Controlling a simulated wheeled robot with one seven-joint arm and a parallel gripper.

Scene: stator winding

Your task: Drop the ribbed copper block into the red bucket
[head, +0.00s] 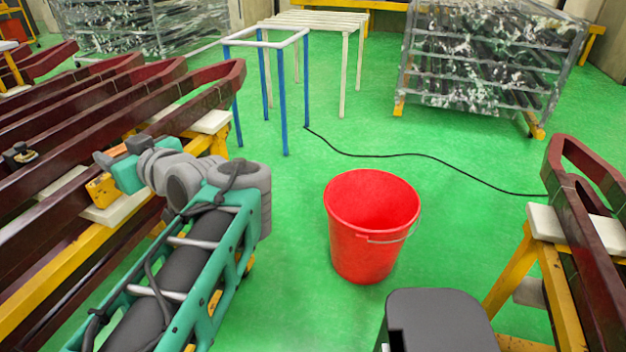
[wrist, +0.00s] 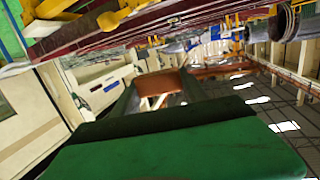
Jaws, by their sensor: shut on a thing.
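The red bucket (head: 372,225) stands upright on the green floor, right of centre in the head view. Its inside looks empty and its wire handle hangs on the near right side. My gripper (wrist: 155,92) is shut on the ribbed copper block (wrist: 155,82), an orange-brown piece between the fingers in the wrist view. The block's ribs are too small to make out. In the head view the end of my arm is over the dark red coils at the left, well to the left of the bucket. The block cannot be told clearly there.
Long dark red coils (head: 95,95) rest on yellow trestles at the left. Another coil (head: 590,250) lies on a trestle at the right. A blue-legged frame (head: 283,100) stands behind the bucket, and a black cable (head: 400,154) crosses the floor. Floor around the bucket is clear.

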